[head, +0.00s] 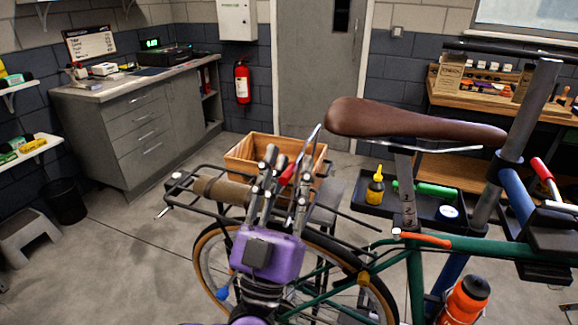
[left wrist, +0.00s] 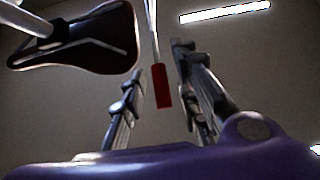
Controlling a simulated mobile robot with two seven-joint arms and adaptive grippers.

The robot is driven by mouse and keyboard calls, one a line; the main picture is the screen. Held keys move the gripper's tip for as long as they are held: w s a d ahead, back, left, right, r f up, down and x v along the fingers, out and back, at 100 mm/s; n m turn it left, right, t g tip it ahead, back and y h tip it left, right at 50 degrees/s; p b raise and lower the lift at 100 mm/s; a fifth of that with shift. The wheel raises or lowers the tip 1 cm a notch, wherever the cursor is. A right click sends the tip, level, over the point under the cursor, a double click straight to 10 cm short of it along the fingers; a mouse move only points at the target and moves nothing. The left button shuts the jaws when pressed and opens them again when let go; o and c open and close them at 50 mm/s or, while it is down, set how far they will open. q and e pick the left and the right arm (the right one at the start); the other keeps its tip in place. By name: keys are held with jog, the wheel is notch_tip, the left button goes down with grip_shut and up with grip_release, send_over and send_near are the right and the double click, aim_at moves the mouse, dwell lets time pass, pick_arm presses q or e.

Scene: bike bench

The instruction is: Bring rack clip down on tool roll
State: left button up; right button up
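The brown tool roll (head: 222,190) lies across the black rear rack in the head view, left of my left gripper. The rack clip is a silver bar raised above the rack, with a red grip (head: 287,175) partly hidden behind my fingers. My left gripper (head: 284,172) points up over the rear wheel with its fingers apart. In the left wrist view the red grip (left wrist: 161,86) hangs between the two spread fingers, with a visible gap on both sides. My right gripper is not in view.
The brown saddle (head: 415,122) is close on the right of my left gripper. A wooden crate (head: 245,152) stands behind the rack. A black tray (head: 410,205) with a yellow bottle (head: 375,186) is beyond the seat post.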

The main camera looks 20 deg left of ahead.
pick_arm(q)
grip_shut()
dwell(0.4)
